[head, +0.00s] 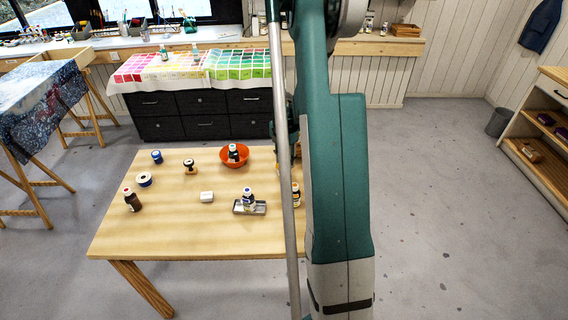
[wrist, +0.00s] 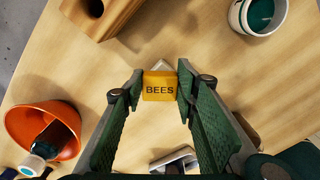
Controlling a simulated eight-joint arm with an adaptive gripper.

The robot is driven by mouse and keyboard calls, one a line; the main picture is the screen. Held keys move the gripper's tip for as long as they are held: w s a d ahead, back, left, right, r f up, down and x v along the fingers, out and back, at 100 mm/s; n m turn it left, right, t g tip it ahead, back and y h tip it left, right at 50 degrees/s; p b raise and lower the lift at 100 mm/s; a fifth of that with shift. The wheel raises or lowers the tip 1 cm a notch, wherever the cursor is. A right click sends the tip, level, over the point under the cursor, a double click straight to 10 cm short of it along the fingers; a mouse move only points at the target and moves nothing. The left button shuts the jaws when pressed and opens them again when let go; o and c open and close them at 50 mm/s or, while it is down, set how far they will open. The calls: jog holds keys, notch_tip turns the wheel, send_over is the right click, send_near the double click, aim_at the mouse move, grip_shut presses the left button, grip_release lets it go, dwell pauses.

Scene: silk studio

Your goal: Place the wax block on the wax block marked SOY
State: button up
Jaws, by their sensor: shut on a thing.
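In the wrist view my gripper (wrist: 159,82) is shut on an amber wax block (wrist: 159,88) marked BEES, held between its two green fingertips. A pale corner of something (wrist: 162,66) shows just beyond the held block, above the tabletop in the picture; the block hides the rest, and I cannot tell whether it is the SOY block. In the head view a small white block (head: 206,197) lies on the table; no lettering is readable on it. My arm hides the gripper and the right part of the table there.
The wooden table (head: 165,225) carries an orange bowl (head: 234,160) with a bottle, a metal tray (head: 240,208) with a bottle, and a brown bottle (head: 132,200). In the wrist view, a wooden piece (wrist: 100,15) and a cup (wrist: 257,14) stand near the top.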

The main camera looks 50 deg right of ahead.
jog(key=shift+f, duration=0.15)
jog(key=o, duration=0.9)
jog(key=shift+c, duration=0.2)
jog(key=shift+r, duration=0.2)
notch_tip(320, 180, up, 12)
jog(key=p, duration=0.1)
dwell(0.8)
jog(key=shift+a, duration=0.1)
